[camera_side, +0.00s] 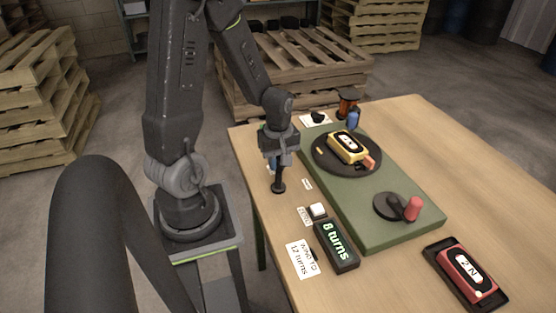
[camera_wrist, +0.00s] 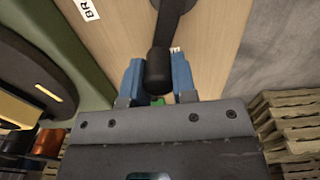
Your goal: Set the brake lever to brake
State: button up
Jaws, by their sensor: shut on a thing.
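The brake lever (camera_side: 279,187) is black and stands near the left edge of the wooden table. My gripper (camera_side: 272,162) is over its far end. In the wrist view, the lever's dark rounded knob (camera_wrist: 158,68) sits between my gripper's two blue fingers (camera_wrist: 158,80), which are shut on it. The lever's arm runs from the knob to the top edge of that view. A white label (camera_wrist: 86,9) with "BR" readable lies beside it, partly cut off. A small white label (camera_side: 307,184) lies right of the lever in the side view.
Right of the lever is a green base (camera_side: 375,240) with a dark turntable carrying a yellow unit (camera_side: 347,147), and a crank with a red handle (camera_side: 413,208). A display (camera_side: 337,245) reads "8 turns". A red unit (camera_side: 467,275) lies in a black tray.

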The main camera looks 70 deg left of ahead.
jog(key=m, duration=0.1)
jog(key=w+d+m, duration=0.1)
jog(key=m, duration=0.1)
jog(key=shift+w, duration=0.25)
jog(key=m, duration=0.1)
jog(key=w+m, duration=0.1)
jog(key=m, duration=0.1)
jog(key=shift+d, duration=0.4)
jog(key=m, duration=0.1)
jog(key=w+d+m, duration=0.1)
jog(key=m, duration=0.1)
jog(key=shift+d, duration=0.25)
jog(key=shift+w+d+m, duration=0.1)
jog(key=shift+d+m, duration=0.2)
jog(key=shift+m, duration=0.4)
jog(key=shift+w+d+m, duration=0.1)
jog(key=shift+d+m, duration=0.15)
jog(key=shift+m, duration=0.45)
jog(key=o, duration=0.9)
notch_tip(320, 180, up, 14)
jog(key=shift+f, duration=0.1)
